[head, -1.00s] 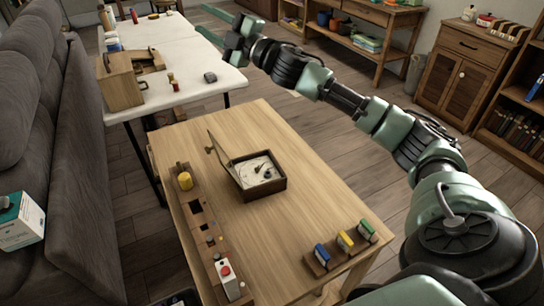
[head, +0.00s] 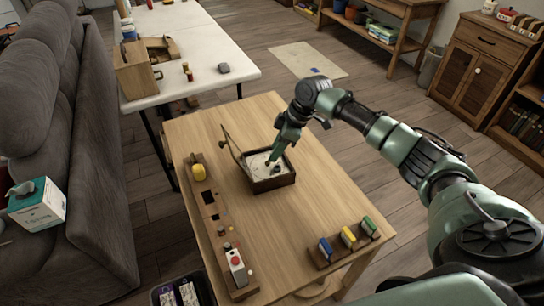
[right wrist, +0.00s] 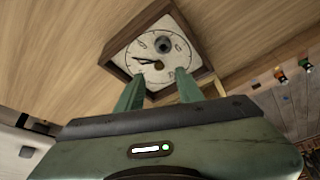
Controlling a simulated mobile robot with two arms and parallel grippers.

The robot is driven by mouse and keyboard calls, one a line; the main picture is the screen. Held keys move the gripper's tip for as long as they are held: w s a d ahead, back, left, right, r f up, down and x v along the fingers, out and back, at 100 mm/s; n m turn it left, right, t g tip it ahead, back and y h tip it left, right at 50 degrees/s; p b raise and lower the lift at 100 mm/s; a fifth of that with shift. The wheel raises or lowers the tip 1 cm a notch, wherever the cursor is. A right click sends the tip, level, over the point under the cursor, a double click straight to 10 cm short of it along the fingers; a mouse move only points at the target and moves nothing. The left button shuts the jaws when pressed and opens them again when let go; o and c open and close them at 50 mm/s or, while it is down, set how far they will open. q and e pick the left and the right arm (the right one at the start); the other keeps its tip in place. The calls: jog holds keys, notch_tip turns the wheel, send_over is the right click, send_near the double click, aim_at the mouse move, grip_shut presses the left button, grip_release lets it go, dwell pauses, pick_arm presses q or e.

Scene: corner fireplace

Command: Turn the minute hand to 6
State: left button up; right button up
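A dark wooden box (head: 272,185) with its lid (head: 234,152) raised stands on the light wooden table. Inside is a pale round dial, seen best in the right wrist view (right wrist: 140,49). A thin dark hand (right wrist: 146,62) lies across the dial, and a round dark knob (right wrist: 163,44) sits on it. I cannot tell which hand is which or read the numbers. My right gripper (head: 270,162) points down over the dial. In the right wrist view its two fingers (right wrist: 158,80) are apart, at the near edge of the dial, with nothing between them. My left gripper is out of view.
A long wooden holder (head: 224,238) with a yellow knob and a red-buttoned white block lies along the table's left side. A rack (head: 343,247) with blue, yellow and green pieces stands at the front right. The tabletop right of the box is clear.

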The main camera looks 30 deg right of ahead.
aim_at(267, 162)
jog(key=x, duration=0.5)
jog(key=shift+c, duration=0.3)
grip_shut()
jog(key=shift+r+p, duration=0.2)
jog(key=shift+p, duration=0.35)
jog(key=m+p, duration=0.2)
jog(key=p, duration=0.1)
jog(key=m+t+h+p, duration=0.1)
jog(key=m+p, duration=0.2)
jog(key=p, duration=0.1)
jog(key=shift+s+a+r, duration=0.1)
jog(key=shift+a+r, duration=0.05)
jog(key=shift+a, duration=0.1)
jog(key=shift+f+m+t+h+p, duration=0.1)
jog(key=shift+m+t+h+p, duration=0.2)
jog(key=shift+m+p, duration=0.5)
jog(key=shift+f+m+t+h+p, duration=0.15)
jog(key=shift+m+h+p, duration=0.35)
jog(key=shift+p, duration=0.4)
